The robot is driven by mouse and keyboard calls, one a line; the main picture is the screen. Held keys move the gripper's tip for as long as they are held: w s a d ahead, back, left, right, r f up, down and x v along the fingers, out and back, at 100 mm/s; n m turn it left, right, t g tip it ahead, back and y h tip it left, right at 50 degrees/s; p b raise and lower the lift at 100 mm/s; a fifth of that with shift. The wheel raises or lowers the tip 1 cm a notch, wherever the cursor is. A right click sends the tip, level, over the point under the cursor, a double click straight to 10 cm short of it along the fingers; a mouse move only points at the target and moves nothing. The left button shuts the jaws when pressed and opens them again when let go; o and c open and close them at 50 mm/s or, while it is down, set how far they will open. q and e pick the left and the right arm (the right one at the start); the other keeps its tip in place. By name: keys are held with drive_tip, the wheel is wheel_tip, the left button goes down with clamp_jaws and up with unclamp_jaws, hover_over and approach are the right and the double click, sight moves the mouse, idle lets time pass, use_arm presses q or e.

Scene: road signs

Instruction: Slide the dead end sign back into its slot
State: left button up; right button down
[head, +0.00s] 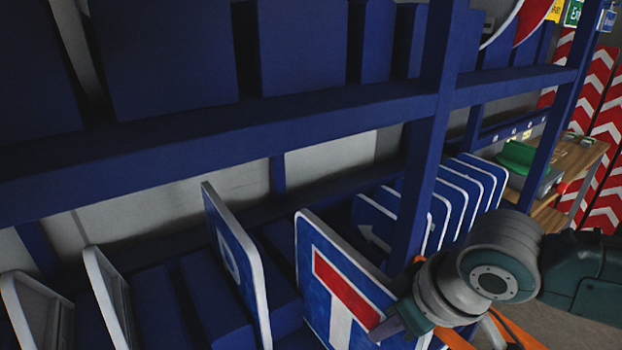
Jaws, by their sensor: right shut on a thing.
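The dead end sign (318,308) is a blue square with a white border, a white stem and a red bar. It stands tilted at the lower middle of the blue rack, its lower part cut off by the frame. My right gripper (388,326) is at the sign's right edge and shut on it. My wrist hides part of that edge. The slot itself is hard to make out; blue dividers (205,300) stand along the lower shelf to the left. My left gripper is not in view.
A blue parking sign (238,262) stands left of the dead end sign. Several blue signs (455,205) stand behind a rack post (418,180) to the right. A shelf beam (220,145) crosses above. A wooden table (570,165) is at the far right.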

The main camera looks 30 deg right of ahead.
sight(300, 243)
drive_tip(key=w+b, duration=0.2)
drive_tip(key=w, duration=0.2)
drive_tip(key=w+b, duration=0.3)
drive_tip(key=w, duration=0.1)
drive_tip(key=w+a+b, duration=0.1)
drive_tip(key=w+b, duration=0.2)
drive_tip(key=w, duration=0.2)
drive_tip(key=shift+f, duration=0.15)
drive_tip(key=w+b, duration=0.2)
drive_tip(key=b, duration=0.1)
drive_tip(key=w+b, duration=0.3)
drive_tip(key=b, duration=0.1)
drive_tip(key=w+b, duration=0.3)
drive_tip(key=b, duration=0.1)
drive_tip(key=shift+a, duration=0.3)
drive_tip(key=shift+w+a+b, duration=0.1)
drive_tip(key=shift+w+b, duration=0.25)
drive_tip(key=shift+b, duration=0.75)
drive_tip(key=shift+w+r, duration=0.1)
drive_tip(key=shift+r, duration=0.1)
drive_tip(key=shift+f+b, duration=0.6)
drive_tip(key=shift+f, duration=0.15)
drive_tip(key=c, duration=1)
unclamp_jaws()
drive_tip(key=shift+o, duration=1.4)
